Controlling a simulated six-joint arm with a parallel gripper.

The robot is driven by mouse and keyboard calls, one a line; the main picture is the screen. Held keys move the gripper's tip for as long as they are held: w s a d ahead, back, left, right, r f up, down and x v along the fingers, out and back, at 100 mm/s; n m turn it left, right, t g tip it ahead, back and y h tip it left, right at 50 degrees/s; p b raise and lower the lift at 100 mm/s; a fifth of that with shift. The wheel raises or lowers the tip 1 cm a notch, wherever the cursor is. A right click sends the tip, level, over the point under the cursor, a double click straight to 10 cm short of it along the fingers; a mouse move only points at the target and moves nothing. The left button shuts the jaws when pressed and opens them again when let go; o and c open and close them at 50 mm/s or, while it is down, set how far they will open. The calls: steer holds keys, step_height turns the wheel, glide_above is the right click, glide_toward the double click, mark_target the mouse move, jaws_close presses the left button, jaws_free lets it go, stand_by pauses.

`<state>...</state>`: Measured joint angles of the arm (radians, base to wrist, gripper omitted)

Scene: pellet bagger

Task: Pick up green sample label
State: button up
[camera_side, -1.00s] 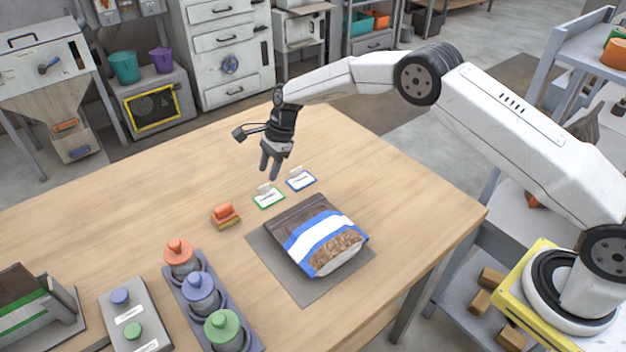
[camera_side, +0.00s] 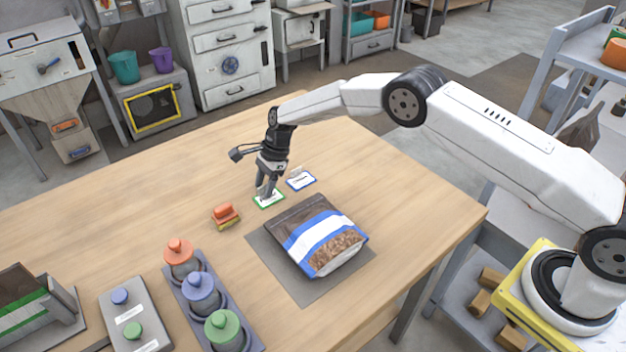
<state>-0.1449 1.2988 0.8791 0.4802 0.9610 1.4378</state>
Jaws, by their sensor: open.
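The green sample label (camera_side: 275,202) is a small white card with a green border, lying on the wooden table behind the pellet bag. My gripper (camera_side: 265,193) points down over it with its fingers apart. The fingertips are at the label's raised tab and hide most of it. I cannot tell whether they touch it. A similar label with a blue border (camera_side: 301,182) lies just to the right, with its own small tab.
A pellet bag (camera_side: 322,236) lies on a grey mat (camera_side: 283,279) in front. An orange-and-yellow block (camera_side: 226,216) sits to the left. Colour-topped jars (camera_side: 201,294) stand in a tray, next to a button panel (camera_side: 136,318). The table's back left (camera_side: 150,200) is clear.

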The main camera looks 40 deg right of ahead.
jaws_close()
stand_by(1.4)
